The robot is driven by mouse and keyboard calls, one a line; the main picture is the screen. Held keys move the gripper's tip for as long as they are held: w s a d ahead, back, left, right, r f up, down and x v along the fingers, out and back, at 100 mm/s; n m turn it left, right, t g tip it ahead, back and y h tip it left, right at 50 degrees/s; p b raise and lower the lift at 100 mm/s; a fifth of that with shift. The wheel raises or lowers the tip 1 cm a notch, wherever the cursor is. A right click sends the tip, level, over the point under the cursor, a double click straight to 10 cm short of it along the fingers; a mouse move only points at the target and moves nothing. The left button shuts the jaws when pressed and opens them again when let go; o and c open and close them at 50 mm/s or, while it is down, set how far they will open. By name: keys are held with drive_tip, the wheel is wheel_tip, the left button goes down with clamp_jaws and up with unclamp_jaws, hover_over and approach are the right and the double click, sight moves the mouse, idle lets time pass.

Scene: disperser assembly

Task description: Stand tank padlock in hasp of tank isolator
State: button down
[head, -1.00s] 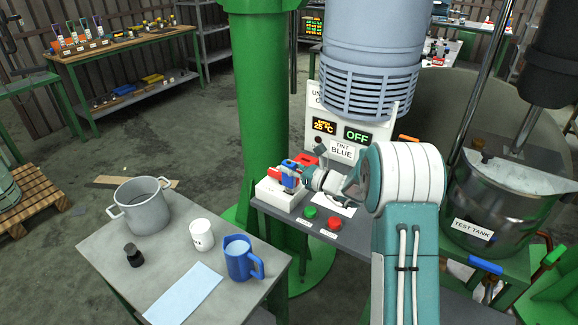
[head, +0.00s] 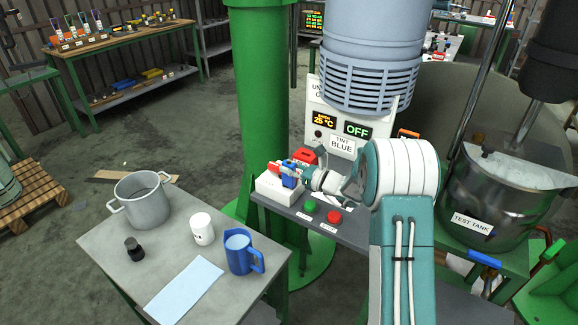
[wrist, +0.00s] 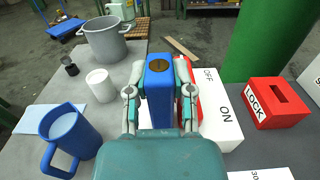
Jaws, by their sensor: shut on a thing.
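My gripper (wrist: 158,98) is shut on the blue tank padlock (wrist: 158,78), which shows a round brass face towards the wrist camera. The padlock also shows in the head view (head: 290,178), at the white tank isolator (head: 276,190). In the wrist view the isolator (wrist: 222,120) carries OFF and ON marks, and its red part (wrist: 187,92) is just right of the padlock, partly behind a finger. The padlock's shackle and the hasp are hidden, so I cannot tell whether they are engaged.
A red LOCK box (wrist: 262,116) stands right of the isolator. Green (head: 310,206) and red (head: 334,216) buttons lie in front. The left table holds a blue jug (head: 239,257), white cup (head: 202,229), grey pot (head: 146,207) and dark bottle (head: 134,250). A green column (head: 262,100) rises behind.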

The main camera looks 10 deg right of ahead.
drive_tip(key=shift+f, duration=0.35)
drive_tip(key=shift+c, duration=2)
unclamp_jaws()
drive_tip(key=v, duration=1.2)
